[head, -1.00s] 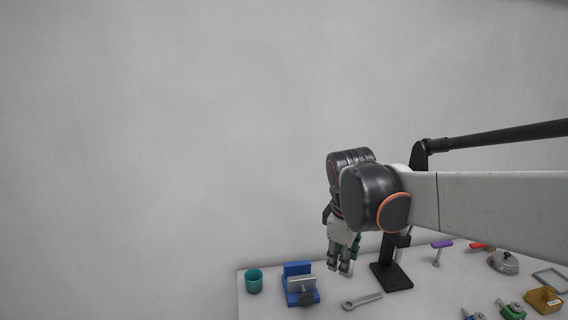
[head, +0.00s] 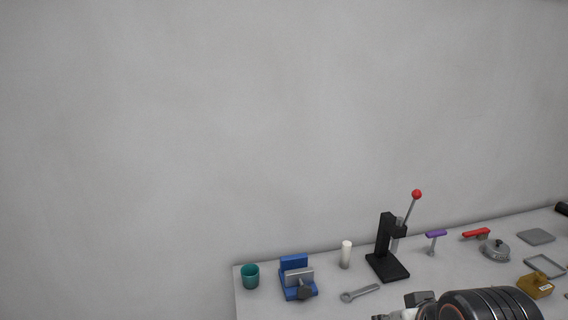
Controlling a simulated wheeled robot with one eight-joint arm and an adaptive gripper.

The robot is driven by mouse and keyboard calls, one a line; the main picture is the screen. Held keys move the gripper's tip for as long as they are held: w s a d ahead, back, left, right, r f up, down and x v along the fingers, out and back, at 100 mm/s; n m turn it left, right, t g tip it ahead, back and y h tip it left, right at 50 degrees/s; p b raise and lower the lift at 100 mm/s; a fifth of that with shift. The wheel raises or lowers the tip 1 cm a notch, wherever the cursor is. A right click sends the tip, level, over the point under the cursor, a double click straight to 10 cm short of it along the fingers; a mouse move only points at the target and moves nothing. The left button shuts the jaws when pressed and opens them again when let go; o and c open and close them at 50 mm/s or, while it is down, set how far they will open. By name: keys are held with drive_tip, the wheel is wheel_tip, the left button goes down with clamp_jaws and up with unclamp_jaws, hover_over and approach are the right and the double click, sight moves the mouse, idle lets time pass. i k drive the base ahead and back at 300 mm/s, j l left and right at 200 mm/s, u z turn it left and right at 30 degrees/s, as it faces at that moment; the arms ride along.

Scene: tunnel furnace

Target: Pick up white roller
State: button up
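The white roller (head: 346,254) stands upright on the grey table, between the blue vise and the black lever press. Part of my arm shows at the bottom right of the head view, well in front of the roller and to its right. My gripper's fingers are not visible in this frame. Nothing hides the roller.
A blue vise (head: 297,278) and a teal cup (head: 250,276) stand left of the roller. A black press (head: 388,250) with a red-knobbed lever stands close on its right. A wrench (head: 360,293) lies in front. Several tools and parts lie further right. A plain wall is behind.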

sight(346, 248)
drive_tip(key=k+z, duration=0.15)
drive_tip(key=k, duration=0.5)
drive_tip(key=j+z, duration=0.25)
drive_tip(key=z, duration=0.25)
drive_tip(key=j+z, duration=0.25)
drive_tip(key=z, duration=0.2)
drive_tip(key=j+z, duration=0.3)
drive_tip(key=z, duration=0.2)
drive_tip(key=k+j, duration=0.1)
drive_tip(key=j, duration=0.3)
drive_tip(key=k+j, duration=0.1)
drive_tip(key=j, duration=0.35)
